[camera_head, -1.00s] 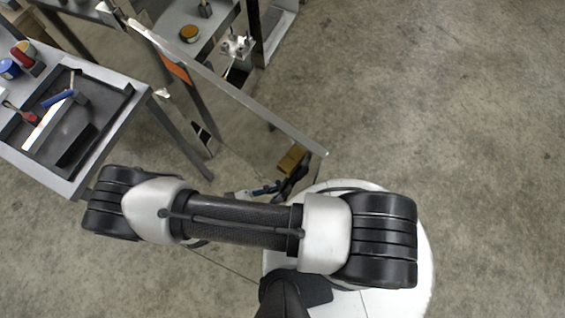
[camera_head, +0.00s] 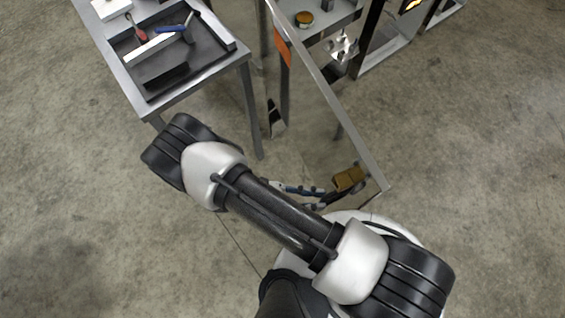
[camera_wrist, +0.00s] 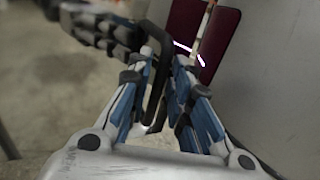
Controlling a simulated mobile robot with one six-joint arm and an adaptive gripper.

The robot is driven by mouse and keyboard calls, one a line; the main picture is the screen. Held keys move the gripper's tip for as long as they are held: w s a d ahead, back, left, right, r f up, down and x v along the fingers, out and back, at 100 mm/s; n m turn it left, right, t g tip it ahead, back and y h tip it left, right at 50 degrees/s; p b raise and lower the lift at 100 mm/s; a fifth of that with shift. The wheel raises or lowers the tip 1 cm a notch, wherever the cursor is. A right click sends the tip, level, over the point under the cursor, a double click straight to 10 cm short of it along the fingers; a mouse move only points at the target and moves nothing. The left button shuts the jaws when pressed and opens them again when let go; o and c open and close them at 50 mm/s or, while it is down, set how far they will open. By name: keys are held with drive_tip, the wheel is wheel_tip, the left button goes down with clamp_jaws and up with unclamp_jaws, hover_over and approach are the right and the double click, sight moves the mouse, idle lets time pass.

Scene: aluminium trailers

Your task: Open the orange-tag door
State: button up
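The orange-tag door is a shiny metal panel (camera_head: 318,110) in the head view, standing out at an angle from the shelved unit. Its orange tag (camera_head: 282,48) is on the upper part. My gripper (camera_head: 318,192) is low beside the door's near end, partly hidden by my arm. In the wrist view my gripper (camera_wrist: 163,75) has its blue and grey fingers on both sides of a dark bent handle (camera_wrist: 158,100) and appears shut on it. The pale door surface (camera_wrist: 275,75) is at the right. The handle is not clear in the head view.
A metal table (camera_head: 243,62) with a dark tray and tools stands left of the door. The shelved unit (camera_head: 385,62) is at the top. A brown block (camera_head: 348,178) shows by the door's near end. Concrete floor (camera_head: 485,150) is clear on the right.

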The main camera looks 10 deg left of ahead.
drive_tip(key=v, duration=0.9)
drive_tip(key=shift+a, duration=0.15)
